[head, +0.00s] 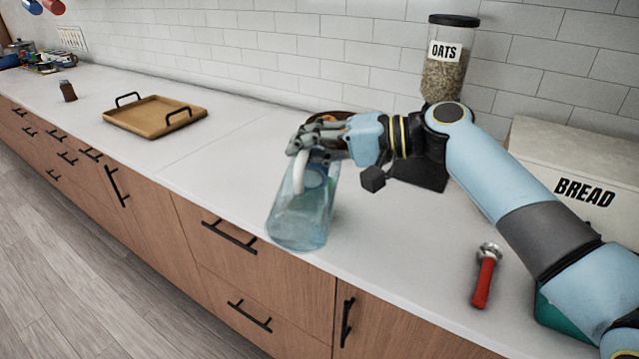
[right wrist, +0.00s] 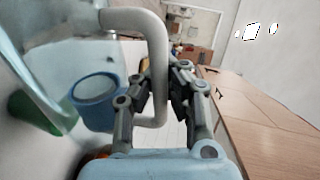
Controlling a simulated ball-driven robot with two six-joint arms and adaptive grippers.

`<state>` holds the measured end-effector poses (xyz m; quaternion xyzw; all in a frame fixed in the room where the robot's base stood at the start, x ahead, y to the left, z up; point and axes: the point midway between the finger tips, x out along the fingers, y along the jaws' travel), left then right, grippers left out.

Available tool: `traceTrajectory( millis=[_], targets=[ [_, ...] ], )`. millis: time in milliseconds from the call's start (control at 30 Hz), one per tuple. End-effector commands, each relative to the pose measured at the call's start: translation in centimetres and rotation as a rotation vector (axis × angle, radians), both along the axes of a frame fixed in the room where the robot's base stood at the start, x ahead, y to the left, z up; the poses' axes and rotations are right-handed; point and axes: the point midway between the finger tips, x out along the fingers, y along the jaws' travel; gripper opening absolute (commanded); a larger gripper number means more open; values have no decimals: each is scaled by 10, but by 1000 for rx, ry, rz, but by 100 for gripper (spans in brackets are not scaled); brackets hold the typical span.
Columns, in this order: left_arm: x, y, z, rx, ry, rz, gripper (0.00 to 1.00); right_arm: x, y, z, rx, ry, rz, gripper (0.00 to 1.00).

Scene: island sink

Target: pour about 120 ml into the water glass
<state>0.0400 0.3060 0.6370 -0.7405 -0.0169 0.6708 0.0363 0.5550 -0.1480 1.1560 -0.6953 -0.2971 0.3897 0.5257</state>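A clear bluish pitcher (head: 300,215) with a white handle (head: 300,172) is at the front of the counter in the head view. Its base overlaps the counter's front edge; I cannot tell whether it touches the counter. My right gripper (head: 303,140) is at its top. In the right wrist view the fingers of my right gripper (right wrist: 160,85) close on the white handle (right wrist: 157,60). A blue round cup-like thing (right wrist: 95,98) shows beside the handle there; I cannot tell if it is the water glass. No water glass is clearly visible in the head view. My left gripper is out of view.
A wooden tray (head: 150,115) and a small brown bottle (head: 68,91) stand to the left. An oats jar (head: 447,70) and a bread box (head: 570,165) stand behind my right arm. A red-handled tool (head: 485,278) lies at right. The counter between tray and pitcher is clear.

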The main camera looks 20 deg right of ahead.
Motion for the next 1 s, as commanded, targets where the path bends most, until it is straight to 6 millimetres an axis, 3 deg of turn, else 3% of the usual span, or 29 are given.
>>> traceTrajectory(
  millis=[1000],
  targets=[
    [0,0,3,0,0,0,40,4,-2,5,19,22,0,0]
  ],
)
